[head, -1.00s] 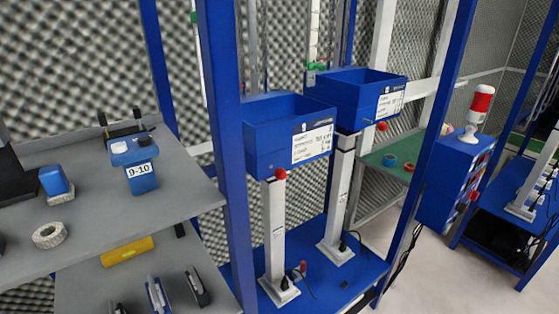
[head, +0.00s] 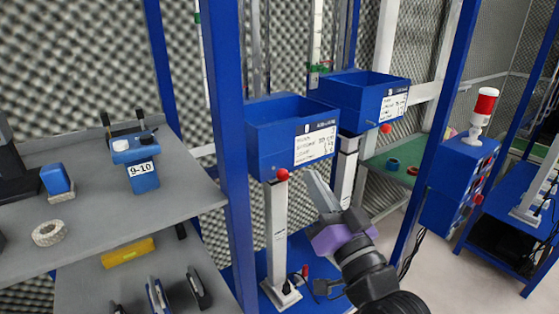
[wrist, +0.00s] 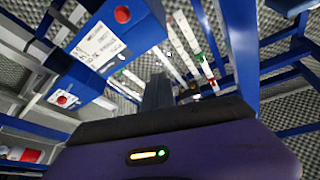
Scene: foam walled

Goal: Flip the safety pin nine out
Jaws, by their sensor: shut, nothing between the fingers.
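Nothing in view is marked as safety pin nine, so I cannot tell which part it is. A blue device (head: 141,175) labelled 9-10 stands on the grey shelf at left, with a white button and a black knob on top. A red knob (head: 283,175) sits under the near blue bin (head: 262,163), at the top of a white post. Another red knob (head: 385,129) is by the far bin (head: 352,88). My gripper (head: 310,176) is shut and empty, just right of the near knob and apart from it. It also shows in the wrist view (wrist: 158,88).
A blue upright (head: 228,150) stands between the grey shelf (head: 80,228) and the bins. A blue cabinet (head: 458,190) with a red and white lamp (head: 482,108) is at right. A yellow level (head: 128,252) lies on the lower shelf. Some floor at right is clear.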

